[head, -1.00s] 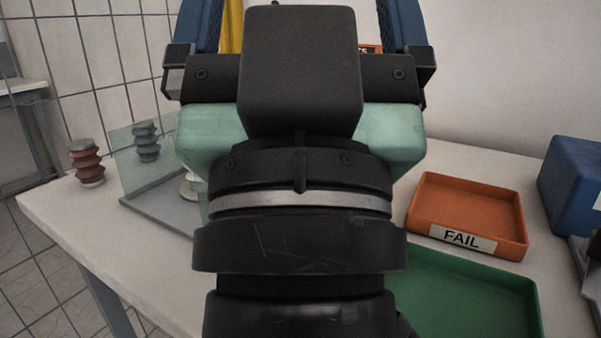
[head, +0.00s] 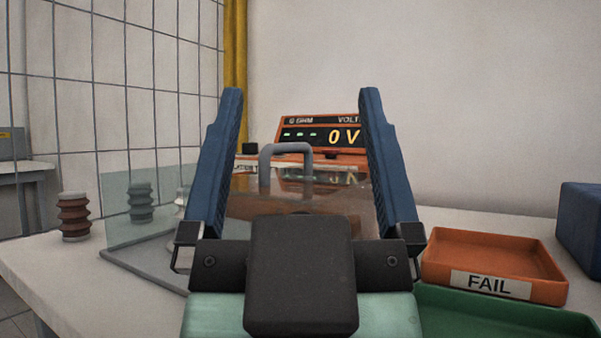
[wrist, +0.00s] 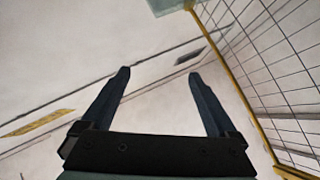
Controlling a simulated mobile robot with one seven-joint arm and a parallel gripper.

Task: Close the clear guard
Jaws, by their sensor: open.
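The clear guard (head: 117,205) stands on the table as see-through panels over a grey base. A grey U-shaped handle (head: 286,150) shows between my fingers in the head view, at the guard's far or upper side. My gripper (head: 301,95) is open and empty, its two blue fingers pointing up and away on either side of the handle in the picture. I cannot tell how far the handle is from the fingers in depth. In the wrist view my gripper (wrist: 160,75) is open with only wall and ceiling beyond it. My gripper body hides the guard's near middle.
A brown ribbed bushing (head: 74,217) stands left of the guard, and another (head: 141,202) shows through the panel. An orange meter (head: 325,133) reads 0 V behind. An orange FAIL tray (head: 495,262), a green tray (head: 490,318) and a blue box (head: 592,225) are right.

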